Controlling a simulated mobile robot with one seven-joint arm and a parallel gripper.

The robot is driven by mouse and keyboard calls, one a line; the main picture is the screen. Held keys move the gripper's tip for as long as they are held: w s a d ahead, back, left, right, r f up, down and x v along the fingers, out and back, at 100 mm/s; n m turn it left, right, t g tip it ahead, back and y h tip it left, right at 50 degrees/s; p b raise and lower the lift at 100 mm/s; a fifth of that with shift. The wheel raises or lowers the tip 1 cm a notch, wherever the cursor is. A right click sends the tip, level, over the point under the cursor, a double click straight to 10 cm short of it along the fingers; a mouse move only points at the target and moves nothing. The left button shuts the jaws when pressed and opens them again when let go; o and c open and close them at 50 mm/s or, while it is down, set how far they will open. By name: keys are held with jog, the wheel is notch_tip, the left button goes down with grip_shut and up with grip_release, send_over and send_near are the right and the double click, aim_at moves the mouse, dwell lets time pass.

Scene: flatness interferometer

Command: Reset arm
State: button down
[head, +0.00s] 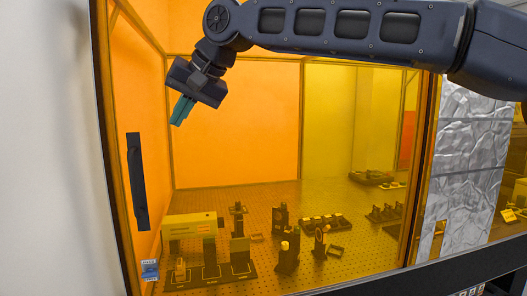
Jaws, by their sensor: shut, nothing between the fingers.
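My dark blue arm (340,25) reaches across the top of the head view from the right and bends down at the upper left. My gripper (178,119) hangs at its end, with teal fingers pointing down and to the left. The fingers are together with nothing between them. The gripper appears in front of the amber enclosure and touches nothing that I can see. How far it is from the panels is hard to tell.
Optical mounts (286,253) and a box-like instrument (190,226) stand on a perforated table (330,262) inside the enclosure. A black handle (137,182) is on the left panel. A crinkled silver panel (470,170) stands at right. A white wall (50,150) is at far left.

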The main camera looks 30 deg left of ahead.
jog(key=shift+w, duration=0.1)
